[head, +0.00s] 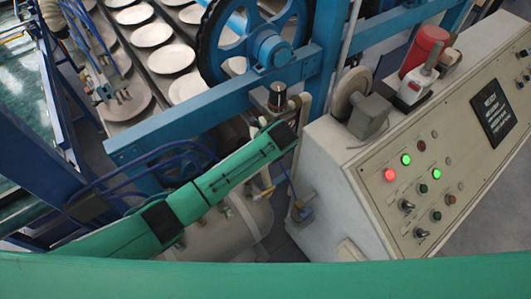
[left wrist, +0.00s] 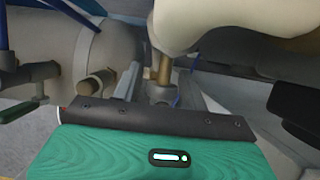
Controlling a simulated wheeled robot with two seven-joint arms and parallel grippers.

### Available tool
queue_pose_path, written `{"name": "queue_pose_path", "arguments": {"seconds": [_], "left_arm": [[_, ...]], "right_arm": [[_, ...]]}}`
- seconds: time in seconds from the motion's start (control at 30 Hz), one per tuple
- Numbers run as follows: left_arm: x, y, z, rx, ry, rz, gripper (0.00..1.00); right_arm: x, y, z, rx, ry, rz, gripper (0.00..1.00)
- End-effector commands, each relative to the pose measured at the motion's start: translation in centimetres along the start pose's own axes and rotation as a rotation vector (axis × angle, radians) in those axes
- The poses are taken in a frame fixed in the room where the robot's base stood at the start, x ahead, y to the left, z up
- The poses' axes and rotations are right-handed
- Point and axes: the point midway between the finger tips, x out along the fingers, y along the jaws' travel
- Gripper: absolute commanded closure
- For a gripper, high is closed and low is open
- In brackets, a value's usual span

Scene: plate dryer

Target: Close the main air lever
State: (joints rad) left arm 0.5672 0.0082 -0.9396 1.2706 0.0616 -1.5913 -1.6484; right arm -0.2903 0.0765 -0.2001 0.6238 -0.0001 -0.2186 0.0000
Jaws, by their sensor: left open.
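No lever is clearly marked as the main air lever. In the head view, a small blue fitting with a thin blue rod (head: 303,213) sits low beside the console, and a small yellow-tipped part (head: 265,191) shows by the grey tank (head: 238,222). My left gripper (head: 288,128) is at the end of my green arm, above and near these parts; its fingers are hard to make out. The left wrist view shows a brass-coloured stem (left wrist: 164,68) under a pale rounded body (left wrist: 215,22), beyond my gripper's dark edge. My left gripper is open, with nothing seen held. My right gripper is out of view.
A beige control console (head: 440,160) with lit buttons stands right of my left gripper. A red cylinder (head: 425,48) sits on it. A blue frame beam (head: 200,100) and large blue wheel (head: 255,35) lie behind my arm. Plates (head: 152,35) line the conveyor.

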Motion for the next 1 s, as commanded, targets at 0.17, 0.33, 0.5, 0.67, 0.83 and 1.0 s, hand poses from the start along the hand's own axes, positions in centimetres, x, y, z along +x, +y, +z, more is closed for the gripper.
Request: {"name": "queue_pose_path", "arguments": {"seconds": [0.17,0.33,0.5,0.67,0.83,1.0], "left_arm": [[0.1,0.0,0.0,0.000,0.000,0.000,0.56],[0.1,0.0,0.0,0.000,0.000,0.000,0.72],[0.1,0.0,0.0,0.000,0.000,0.000,1.00],[0.1,0.0,0.0,0.004,0.000,0.009,1.00],[0.0,0.1,0.0,0.049,-0.001,0.116,1.00],[0.0,0.5,0.0,0.106,-0.001,0.253,1.00]], "right_arm": [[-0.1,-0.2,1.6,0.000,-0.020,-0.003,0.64],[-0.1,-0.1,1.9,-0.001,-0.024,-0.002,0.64],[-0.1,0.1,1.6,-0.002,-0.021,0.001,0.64],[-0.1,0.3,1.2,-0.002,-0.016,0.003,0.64],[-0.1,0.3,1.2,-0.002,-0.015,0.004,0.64],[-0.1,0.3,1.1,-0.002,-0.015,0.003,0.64]]}}
